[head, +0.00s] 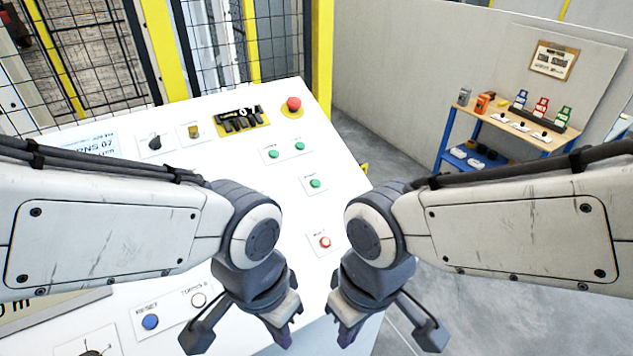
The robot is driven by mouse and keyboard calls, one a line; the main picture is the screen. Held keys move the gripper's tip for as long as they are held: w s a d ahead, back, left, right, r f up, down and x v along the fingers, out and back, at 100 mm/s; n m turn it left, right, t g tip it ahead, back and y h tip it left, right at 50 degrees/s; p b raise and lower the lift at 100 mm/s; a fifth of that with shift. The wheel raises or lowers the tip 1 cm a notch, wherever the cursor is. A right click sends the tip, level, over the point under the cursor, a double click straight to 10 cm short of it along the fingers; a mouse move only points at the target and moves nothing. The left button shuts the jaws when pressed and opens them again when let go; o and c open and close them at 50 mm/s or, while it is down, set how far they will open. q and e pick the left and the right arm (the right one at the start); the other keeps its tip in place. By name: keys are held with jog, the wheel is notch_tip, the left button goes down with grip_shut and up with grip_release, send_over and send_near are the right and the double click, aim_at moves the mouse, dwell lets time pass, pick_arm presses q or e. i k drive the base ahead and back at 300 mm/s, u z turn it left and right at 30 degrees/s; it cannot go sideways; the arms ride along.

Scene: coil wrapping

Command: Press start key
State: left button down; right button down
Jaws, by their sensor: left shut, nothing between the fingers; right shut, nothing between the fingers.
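A white sloping control panel (230,200) fills the middle of the head view. Two green buttons sit side by side, a left one (274,154) and a right one (300,146). A third green button (315,183) lies below them, and a red button (325,242) lower still. Their labels are too small to read surely, so I cannot tell which is the start key. My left gripper (283,338) is shut and empty over the panel's lower part. My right gripper (346,336) is shut and empty near the panel's lower right edge. Both are below the red and green buttons in the picture.
A red mushroom button (293,104) stands at the panel's top right. A blue button (150,322) and a white button (198,300) are at the lower left. A mesh fence stands behind. A blue-legged workbench (510,127) is at the right, with grey floor between.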

aim_at(315, 183)
jog(key=u, duration=1.9)
jog(key=k, duration=1.05)
jog(key=z, duration=0.95)
jog(key=i, duration=0.5)
